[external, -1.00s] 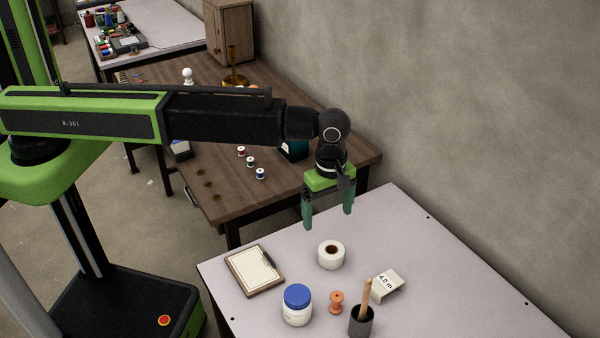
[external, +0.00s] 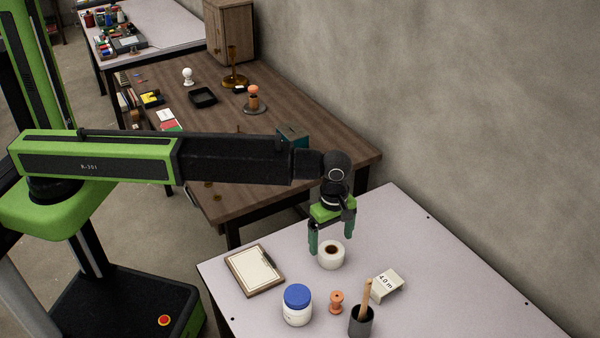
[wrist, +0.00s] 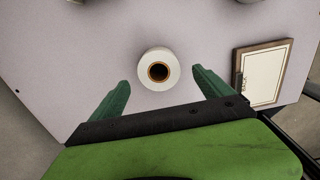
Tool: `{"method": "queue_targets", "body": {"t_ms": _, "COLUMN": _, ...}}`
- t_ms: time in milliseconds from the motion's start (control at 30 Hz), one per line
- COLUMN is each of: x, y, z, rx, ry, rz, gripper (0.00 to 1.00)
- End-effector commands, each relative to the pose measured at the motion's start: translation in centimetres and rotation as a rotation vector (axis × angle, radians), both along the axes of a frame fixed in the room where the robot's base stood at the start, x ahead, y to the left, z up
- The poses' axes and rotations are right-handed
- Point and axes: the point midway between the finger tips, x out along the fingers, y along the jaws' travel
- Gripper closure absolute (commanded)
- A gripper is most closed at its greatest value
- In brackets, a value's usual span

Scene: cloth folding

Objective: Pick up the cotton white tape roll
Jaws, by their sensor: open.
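The white tape roll (external: 331,256) lies flat on the pale table, its brown core facing up. It also shows in the wrist view (wrist: 159,70), ahead of and between the two green fingers. My gripper (external: 331,246) is open and empty, pointing down, with its fingertips close to the roll in the external view. In the wrist view my gripper (wrist: 160,83) has a finger on either side of the roll's line, with a gap to each. I cannot tell whether the fingertips have reached the roll's height.
On the pale table (external: 430,255) stand a clipboard (external: 254,270), a blue-lidded jar (external: 297,305), an orange spool (external: 336,302), a "4.0 m" card (external: 386,286) and a dark cup (external: 361,322) with a wooden handle. The clipboard (wrist: 264,74) is right of the roll in the wrist view. Table right of the roll is clear.

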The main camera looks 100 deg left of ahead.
Motion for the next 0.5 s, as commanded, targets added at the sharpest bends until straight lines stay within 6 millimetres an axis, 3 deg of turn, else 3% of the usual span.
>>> {"method": "queue_targets", "body": {"t_ms": 233, "x": 0.1, "y": 0.0, "z": -1.0, "rx": 0.0, "ry": 0.0, "rz": 0.0, "gripper": 0.1}}
{"method": "queue_targets", "body": {"t_ms": 500, "x": 0.4, "y": -0.2, "z": -5.5, "rx": 0.001, "ry": -0.001, "rz": 0.0, "gripper": 0.1}}
